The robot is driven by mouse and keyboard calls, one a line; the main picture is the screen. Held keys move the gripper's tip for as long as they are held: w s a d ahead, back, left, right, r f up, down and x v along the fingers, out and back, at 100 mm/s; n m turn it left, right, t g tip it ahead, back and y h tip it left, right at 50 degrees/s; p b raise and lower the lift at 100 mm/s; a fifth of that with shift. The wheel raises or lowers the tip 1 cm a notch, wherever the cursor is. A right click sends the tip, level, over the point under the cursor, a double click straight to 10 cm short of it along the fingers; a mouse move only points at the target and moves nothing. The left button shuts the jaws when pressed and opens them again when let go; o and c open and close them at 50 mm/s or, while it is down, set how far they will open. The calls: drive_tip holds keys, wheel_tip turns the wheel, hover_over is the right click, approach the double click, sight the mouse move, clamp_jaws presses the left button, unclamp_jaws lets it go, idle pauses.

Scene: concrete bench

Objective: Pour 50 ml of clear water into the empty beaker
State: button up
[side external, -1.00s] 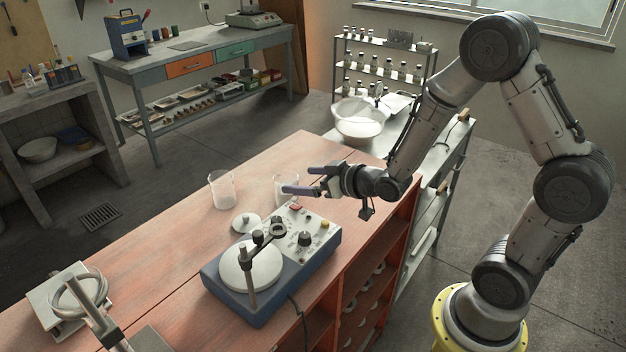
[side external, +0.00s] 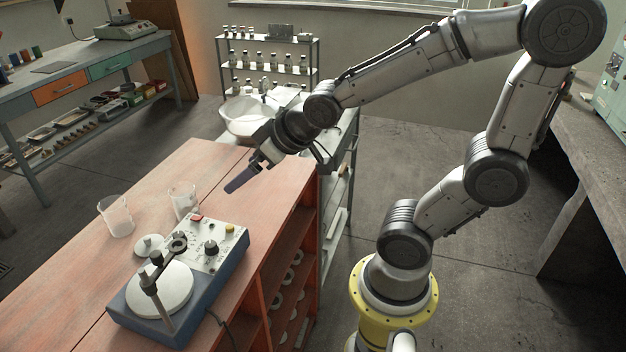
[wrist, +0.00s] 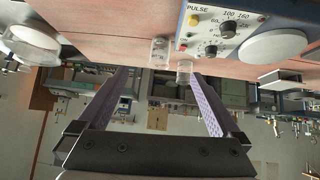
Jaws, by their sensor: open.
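Two clear glass beakers stand upright on the red wooden bench. The left beaker (side external: 116,218) is near the bench's far edge. The right beaker (side external: 184,202) stands behind the control box. I cannot tell which holds water. Both show upside down in the wrist view, one nearer (wrist: 158,50) and one farther (wrist: 184,72). My gripper (side external: 240,174) is up and to the right of the right beaker, its purple fingers tilted down and left. In the wrist view my fingers (wrist: 160,74) are apart with nothing gripped; the beakers appear beyond, between them.
A blue stirrer-like device (side external: 180,280) with knobs, a round white plate and a post stands in front of the beakers. A small white lid-like disc (side external: 149,245) lies beside it. A large white bowl (side external: 245,118) and a bottle rack (side external: 268,65) are behind. Bench right of the beakers is clear.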

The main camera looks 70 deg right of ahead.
drive_tip(key=s+a+r+g+y, duration=0.1)
drive_tip(key=s+a+r+g, duration=0.1)
drive_tip(key=s, duration=1.2)
drive_tip(key=shift+a+r+g, duration=0.15)
drive_tip(key=shift+a+g, duration=0.2)
drive_tip(key=shift+g, duration=0.25)
